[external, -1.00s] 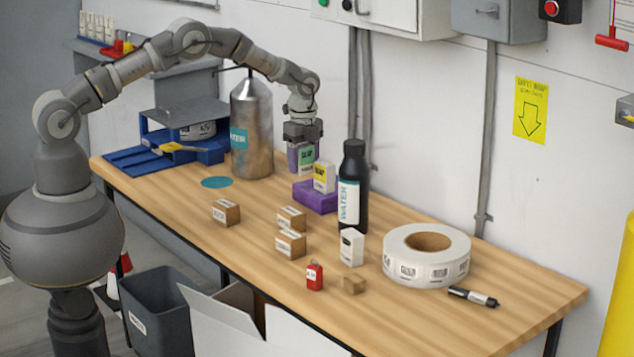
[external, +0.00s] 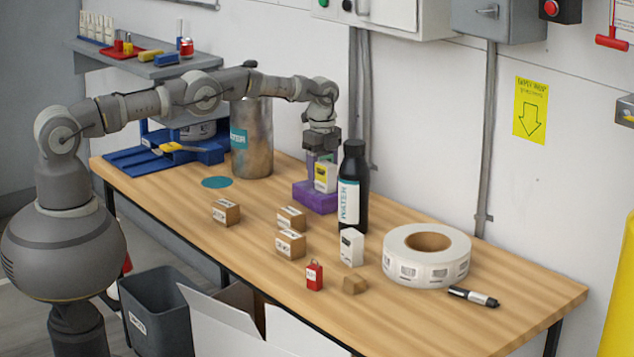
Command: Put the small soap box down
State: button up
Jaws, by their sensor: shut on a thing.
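My gripper (external: 322,154) points down over the purple block (external: 316,203) on the wooden table. The white and yellow box stands upright at the purple block. I cannot tell whether the held box touches the block.
A black water bottle (external: 353,188) stands close to the right of my gripper. A metal canister (external: 252,140) and blue tray (external: 140,160) are to the left. Small cartons (external: 290,244), a white box (external: 351,247) and a label roll (external: 427,270) are in front.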

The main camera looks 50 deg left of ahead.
aim_at(321, 153)
jog(key=shift+f, duration=0.5)
jog(key=shift+r, duration=0.15)
jog(key=o, duration=0.6)
jog(key=shift+f, duration=0.2)
jog(key=o, duration=0.5)
jog(key=shift+r, duration=0.2)
notch_tip(321, 153, up, 12)
jog(key=p, duration=0.5)
